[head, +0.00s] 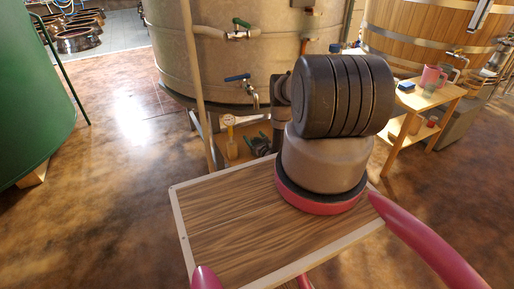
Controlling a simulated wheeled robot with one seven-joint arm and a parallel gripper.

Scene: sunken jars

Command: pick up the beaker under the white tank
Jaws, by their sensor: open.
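A large pale tank (222,62), which looks like the white tank, stands on legs at the top centre. It has a green-handled valve and a blue-handled tap on its front. Under it I see a small round gauge (229,121) and a dark green fitting (258,144). I cannot make out a beaker there; part of the space under the tank is hidden behind my arm. My arm's thick links fill the middle of the view, and my gripper is not in view.
A green tank (36,100) stands at the left. A small wooden table (437,105) at the right holds a pink mug (433,77) and a blue item (406,86). A wooden vat (425,32) stands behind it. The brown floor (120,150) at the left is clear.

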